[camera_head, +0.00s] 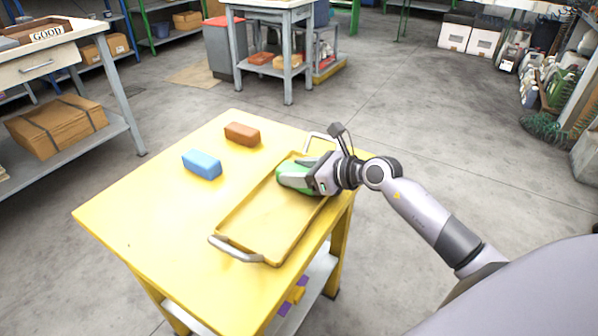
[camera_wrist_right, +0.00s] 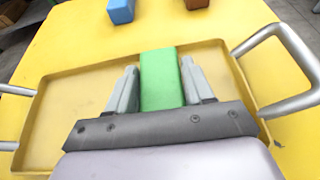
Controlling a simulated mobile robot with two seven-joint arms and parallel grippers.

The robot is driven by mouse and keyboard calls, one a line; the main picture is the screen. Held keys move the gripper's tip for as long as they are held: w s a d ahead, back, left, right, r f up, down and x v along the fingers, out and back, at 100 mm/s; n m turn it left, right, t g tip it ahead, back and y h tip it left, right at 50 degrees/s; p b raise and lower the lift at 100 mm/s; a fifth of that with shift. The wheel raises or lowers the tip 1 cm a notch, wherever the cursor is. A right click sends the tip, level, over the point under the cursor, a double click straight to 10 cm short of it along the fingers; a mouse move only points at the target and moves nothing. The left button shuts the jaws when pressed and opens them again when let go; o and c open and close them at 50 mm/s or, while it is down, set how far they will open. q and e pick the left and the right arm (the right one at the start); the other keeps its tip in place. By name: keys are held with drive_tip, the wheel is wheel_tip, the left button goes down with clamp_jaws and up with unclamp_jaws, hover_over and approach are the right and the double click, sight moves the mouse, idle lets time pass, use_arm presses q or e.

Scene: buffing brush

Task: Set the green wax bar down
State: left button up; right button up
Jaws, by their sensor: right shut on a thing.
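The green wax bar (camera_head: 294,178) is at the far end of the yellow tray (camera_head: 262,208), which lies on the yellow table. My right gripper (camera_head: 305,174) is shut on the bar. The right wrist view shows the green bar (camera_wrist_right: 161,80) between the two grey fingers (camera_wrist_right: 160,88), over the tray floor. I cannot tell whether the bar's underside touches the tray. My left gripper is not in view.
A blue bar (camera_head: 202,164) and a brown bar (camera_head: 242,134) lie on the yellow table (camera_head: 150,215), left of and beyond the tray. Metal handles stand at the tray's ends, the near one (camera_head: 236,249) at front. The table's left part is clear.

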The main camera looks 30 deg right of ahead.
drive_tip(key=shift+f, duration=0.15)
drive_tip(key=o, duration=1.1)
drive_tip(key=shift+o, duration=0.2)
drive_tip(key=shift+s+r, duration=0.1)
drive_tip(key=shift+r, duration=0.15)
drive_tip(key=p+v, duration=0.1)
drive_tip(key=v, duration=1)
drive_tip(key=shift+s+d+r, duration=0.2)
drive_tip(key=shift+s+d, duration=0.05)
drive_tip(key=shift+s, duration=0.05)
